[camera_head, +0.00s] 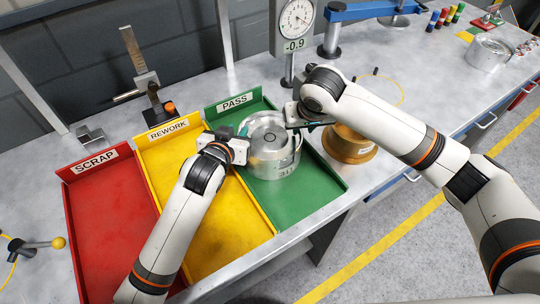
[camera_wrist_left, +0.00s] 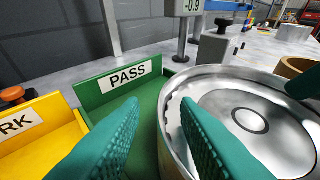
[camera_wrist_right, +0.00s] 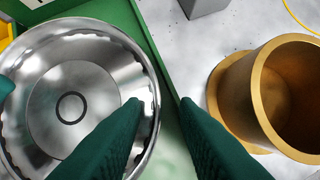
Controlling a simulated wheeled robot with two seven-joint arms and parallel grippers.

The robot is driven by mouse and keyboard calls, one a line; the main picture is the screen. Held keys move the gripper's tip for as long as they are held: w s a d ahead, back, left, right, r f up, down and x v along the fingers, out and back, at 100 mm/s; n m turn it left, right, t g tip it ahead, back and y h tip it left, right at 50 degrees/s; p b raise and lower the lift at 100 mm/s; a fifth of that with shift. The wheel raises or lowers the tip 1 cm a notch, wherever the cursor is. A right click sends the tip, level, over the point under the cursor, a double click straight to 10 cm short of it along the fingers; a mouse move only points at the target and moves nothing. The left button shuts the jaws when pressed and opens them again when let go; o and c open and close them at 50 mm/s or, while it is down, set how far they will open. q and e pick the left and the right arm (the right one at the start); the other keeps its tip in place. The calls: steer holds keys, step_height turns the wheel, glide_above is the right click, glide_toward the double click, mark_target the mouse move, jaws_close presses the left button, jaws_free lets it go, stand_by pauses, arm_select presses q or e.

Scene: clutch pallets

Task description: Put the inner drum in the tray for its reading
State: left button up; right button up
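The inner drum (camera_head: 285,169) is a shiny silver metal cup marked with a number starting "31". It stands upright in the green PASS tray (camera_head: 312,210), in its middle part. My left gripper (camera_head: 240,143) is at the drum's left rim. In the left wrist view its teal fingers (camera_wrist_left: 160,105) are apart, on either side of the drum wall (camera_wrist_left: 168,130). My right gripper (camera_head: 300,124) is at the far right rim. In the right wrist view its fingers (camera_wrist_right: 162,102) are apart, one over the drum's inside (camera_wrist_right: 85,85), one outside. Contact cannot be made out.
A dial gauge (camera_head: 297,20) behind shows -0.9. The yellow REWORK tray (camera_head: 210,245) and red SCRAP tray (camera_head: 105,220) lie left of the green one. A brass ring-shaped part (camera_head: 348,147) stands close on the right. Another silver drum (camera_head: 490,52) is far right.

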arm_select(q)
steer(key=shift+r, duration=0.1)
arm_select(e)
steer(key=shift+s, duration=0.1)
steer(key=shift+a, duration=0.1)
arm_select(q)
steer(key=shift+s, duration=0.2)
arm_select(e)
steer(key=shift+r, duration=0.1)
arm_select(q)
steer(key=v, duration=1.1)
steer(key=shift+s, duration=0.3)
arm_select(e)
steer(key=v, duration=1.1)
steer(key=shift+r, duration=0.4)
arm_select(q)
steer(key=shift+a+r, duration=0.1)
steer(key=shift+r, duration=0.05)
arm_select(e)
steer(key=shift+s, duration=0.1)
